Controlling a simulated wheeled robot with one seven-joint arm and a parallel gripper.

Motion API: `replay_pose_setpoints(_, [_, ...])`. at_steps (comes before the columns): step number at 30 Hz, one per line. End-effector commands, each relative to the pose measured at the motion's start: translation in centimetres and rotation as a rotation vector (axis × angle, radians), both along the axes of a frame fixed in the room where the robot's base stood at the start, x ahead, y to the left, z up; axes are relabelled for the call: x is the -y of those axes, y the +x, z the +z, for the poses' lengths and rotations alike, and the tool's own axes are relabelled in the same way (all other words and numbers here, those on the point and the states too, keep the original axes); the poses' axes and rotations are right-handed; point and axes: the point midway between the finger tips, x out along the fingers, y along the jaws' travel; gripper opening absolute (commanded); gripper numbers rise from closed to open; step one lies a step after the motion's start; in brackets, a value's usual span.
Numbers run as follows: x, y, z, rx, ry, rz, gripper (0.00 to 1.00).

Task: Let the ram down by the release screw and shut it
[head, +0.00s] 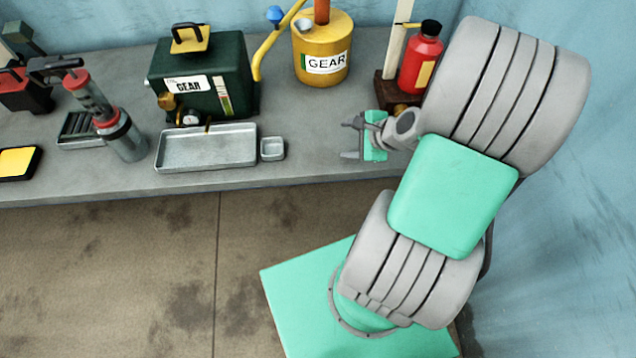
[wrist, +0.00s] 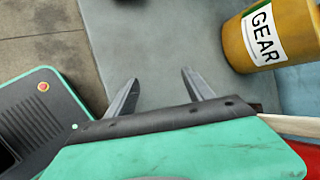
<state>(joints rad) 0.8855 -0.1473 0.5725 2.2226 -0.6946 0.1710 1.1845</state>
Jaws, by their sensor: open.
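My gripper (head: 352,139) is open and empty above the right part of the grey bench, its fingers pointing left. In the wrist view the two fingers (wrist: 160,77) stand apart with nothing between them. A red bottle-shaped body (head: 421,62) with a black top and yellow label stands just behind and right of my gripper. It is on or beside a dark brown block (head: 387,88) with a pale upright post (head: 395,42). A brass-coloured part shows low by the block, partly covered by my wrist. I cannot make out a ram or release screw for certain.
A yellow GEAR can (head: 322,50) stands at the back; it also shows in the wrist view (wrist: 275,35). Left of it are a dark green GEAR tank (head: 205,75), a metal tray (head: 205,148), a small dish (head: 272,148) and a red-and-grey pump (head: 118,130). The bench front is bare.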

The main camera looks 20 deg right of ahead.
Motion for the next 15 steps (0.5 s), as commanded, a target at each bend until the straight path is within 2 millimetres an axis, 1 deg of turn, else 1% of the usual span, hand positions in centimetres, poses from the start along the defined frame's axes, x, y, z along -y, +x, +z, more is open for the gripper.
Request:
replay_pose_setpoints(1, [-1.2,0.0,0.0,-0.013,-0.067,0.100,0.61])
replay_pose_setpoints(6, [-4.8,-1.2,0.0,-0.063,-0.307,0.473,0.61])
replay_pose_setpoints(12, [-8.1,-3.4,-0.2,-0.099,-0.563,0.896,0.61])
replay_pose_setpoints(15, [-9.5,-4.7,-1.4,-0.108,-0.674,1.095,0.61])
